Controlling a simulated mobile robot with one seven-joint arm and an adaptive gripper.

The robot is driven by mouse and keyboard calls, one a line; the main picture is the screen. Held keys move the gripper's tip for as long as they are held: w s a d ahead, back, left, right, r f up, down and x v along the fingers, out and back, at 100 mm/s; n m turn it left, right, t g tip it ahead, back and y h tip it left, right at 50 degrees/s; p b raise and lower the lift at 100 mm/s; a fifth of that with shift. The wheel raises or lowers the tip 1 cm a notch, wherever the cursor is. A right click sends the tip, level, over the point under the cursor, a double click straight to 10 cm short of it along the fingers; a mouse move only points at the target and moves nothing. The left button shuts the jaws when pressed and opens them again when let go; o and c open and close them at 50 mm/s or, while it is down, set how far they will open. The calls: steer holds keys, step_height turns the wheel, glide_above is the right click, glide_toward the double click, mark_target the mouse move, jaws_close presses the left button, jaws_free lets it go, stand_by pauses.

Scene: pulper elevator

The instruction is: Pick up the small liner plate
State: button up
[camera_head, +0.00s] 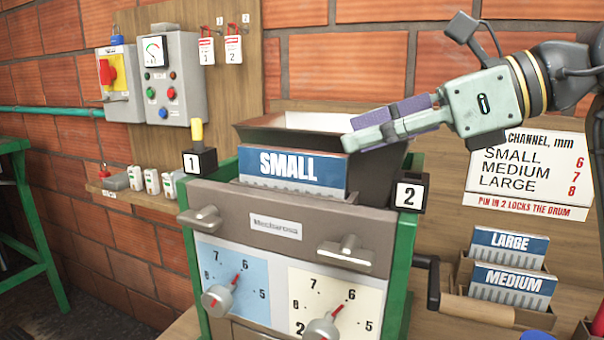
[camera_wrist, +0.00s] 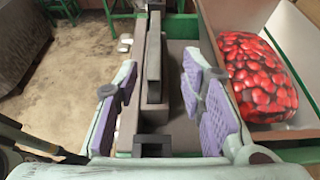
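The small liner plate (camera_head: 290,172), blue and grey with the word SMALL, stands upright in the top of the pulper in front of the hopper. In the wrist view the plate (camera_wrist: 154,68) shows nearly edge-on as a dark upright strip between my fingers. In the wrist view my gripper (camera_wrist: 160,85) is open, with purple pads apart on both sides and gaps to the plate. I see no contact.
The hopper (camera_head: 252,134) holds red cherries (camera_wrist: 255,80). Black blocks 1 (camera_head: 200,161) and 2 (camera_head: 409,194) flank the plate; a yellow-topped pin stands in block 1. LARGE (camera_head: 508,245) and MEDIUM (camera_head: 512,284) plates sit in a rack at right. Two dials are on the front.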

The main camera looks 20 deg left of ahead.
mark_target(291, 159)
steer(key=p+x, duration=0.1)
steer(key=x, duration=0.4)
steer(key=shift+a, duration=0.35)
steer(key=x, duration=0.1)
steer(key=p+x, duration=0.2)
steer(key=x, duration=0.1)
steer(key=shift+s+a, duration=0.1)
steer(key=shift+s, duration=0.25)
steer(key=shift+w+a+f, duration=0.1)
steer(key=shift+a+f, duration=0.25)
steer(key=shift+a, duration=0.1)
steer(key=shift+c, duration=0.6)
jaws_close()
